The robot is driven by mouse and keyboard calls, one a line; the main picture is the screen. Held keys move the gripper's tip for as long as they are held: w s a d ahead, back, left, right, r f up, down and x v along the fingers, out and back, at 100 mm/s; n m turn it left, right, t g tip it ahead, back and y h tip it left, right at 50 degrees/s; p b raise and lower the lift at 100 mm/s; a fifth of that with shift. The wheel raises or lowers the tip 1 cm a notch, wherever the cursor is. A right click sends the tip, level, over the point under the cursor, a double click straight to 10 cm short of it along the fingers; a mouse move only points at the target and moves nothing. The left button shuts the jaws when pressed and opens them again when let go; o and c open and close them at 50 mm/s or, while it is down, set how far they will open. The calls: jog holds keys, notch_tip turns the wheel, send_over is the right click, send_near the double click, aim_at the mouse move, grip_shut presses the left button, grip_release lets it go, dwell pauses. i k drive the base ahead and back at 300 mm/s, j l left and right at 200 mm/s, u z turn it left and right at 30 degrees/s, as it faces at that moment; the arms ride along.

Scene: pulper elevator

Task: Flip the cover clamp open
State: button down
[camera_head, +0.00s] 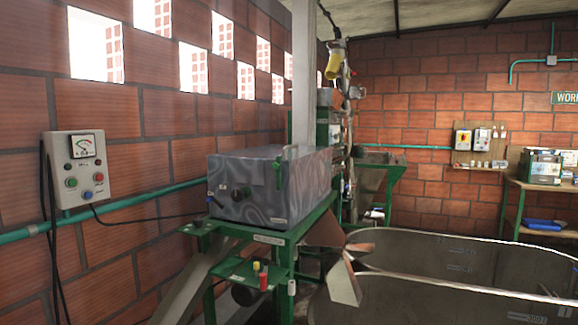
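A grey metal box with a cover (262,180) sits on a green frame (275,238) in the middle of the view. A slim greenish upright piece (279,174) stands at its front right corner and rises slightly above its top edge; it may be the cover clamp. A dark round knob (241,192) is on the box's front face. I cannot tell for certain which part is the clamp or whether it is latched. The cover looks down flat on the box. My gripper does not show in this view.
A control box (76,169) with a dial and buttons hangs on the brick wall at left. A large metal tank (440,290) fills the lower right. Red and yellow small items (260,275) stand on a low green shelf. A workbench (540,190) is at far right.

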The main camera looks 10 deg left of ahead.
aim_at(277, 165)
jog(key=i+l, duration=0.1)
jog(key=i, duration=0.35)
jog(key=i+l, duration=0.15)
jog(key=i, duration=0.25)
jog(key=i+j, duration=0.3)
jog(key=j, duration=0.2)
jog(key=i+j+u, duration=0.15)
jog(key=i+j, duration=0.15)
jog(key=j, duration=0.25)
jog(key=i+j, duration=0.1)
jog(key=j, duration=0.25)
jog(key=i+j, duration=0.1)
jog(key=j, duration=0.25)
